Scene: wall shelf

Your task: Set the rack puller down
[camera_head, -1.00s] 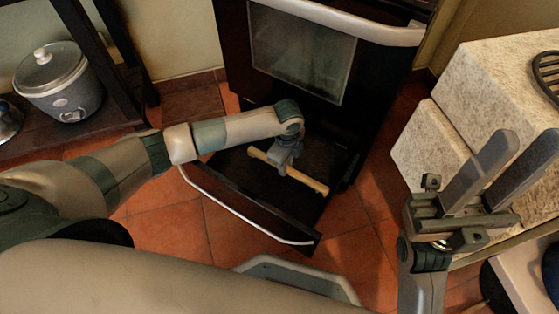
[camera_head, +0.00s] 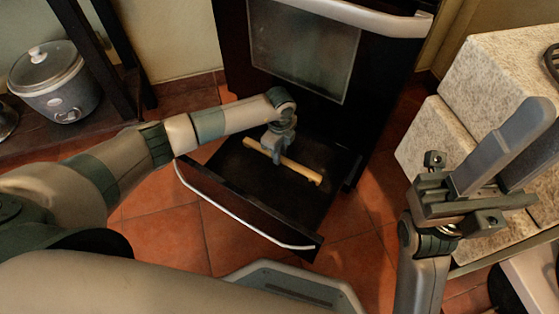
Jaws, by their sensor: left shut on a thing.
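The rack puller (camera_head: 301,171) is a light wooden stick. My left gripper (camera_head: 279,158) is shut on it near its left part and holds it over the open bottom drawer (camera_head: 265,195) of the oven. Whether the stick touches the drawer floor I cannot tell. My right gripper (camera_head: 520,165) is at the right, its two grey fingers spread apart with nothing seen between them. It is far from the rack puller.
The dark oven (camera_head: 304,50) with its pale handle stands behind the drawer. A stone-topped counter (camera_head: 500,75) is at the right. A rice cooker (camera_head: 55,85) sits on a dark shelf at the left. Tiled floor (camera_head: 230,235) shows around the drawer.

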